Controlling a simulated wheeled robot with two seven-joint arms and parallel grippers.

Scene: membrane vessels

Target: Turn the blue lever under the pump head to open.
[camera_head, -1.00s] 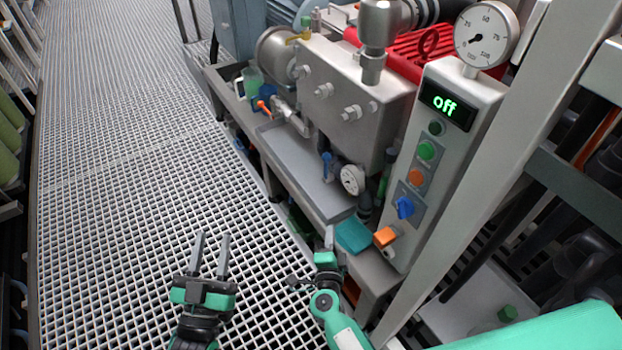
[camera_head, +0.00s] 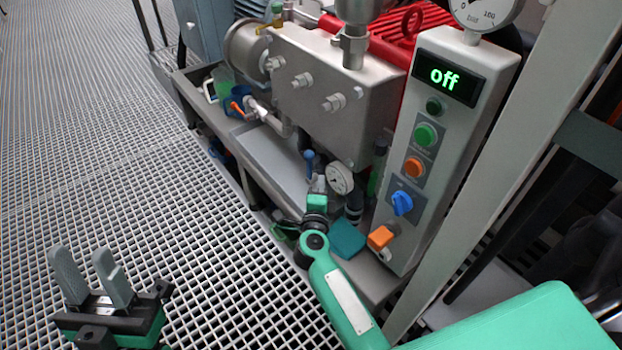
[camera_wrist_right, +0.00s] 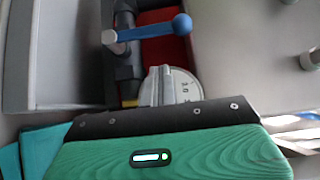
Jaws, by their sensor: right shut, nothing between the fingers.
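The blue lever (camera_head: 309,157) sits under the steel pump head (camera_head: 325,115), beside a round white gauge (camera_head: 340,179). In the right wrist view the lever (camera_wrist_right: 150,31) lies nearly level, its ball end to the right. My right gripper (camera_head: 319,180) is shut and empty, just below the lever in the head view. In the right wrist view its fingertips (camera_wrist_right: 160,70) cover part of the gauge, with a gap in the picture between them and the lever. My left gripper (camera_head: 84,254) is open and empty over the floor grating.
A control box (camera_head: 433,140) reading "off" stands right of the pump, with a blue knob (camera_head: 402,203) and an orange block (camera_head: 380,237). A teal pad (camera_head: 347,239) lies beside my right arm. An orange-handled valve (camera_head: 237,107) is at the left. The grating (camera_head: 90,130) is clear.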

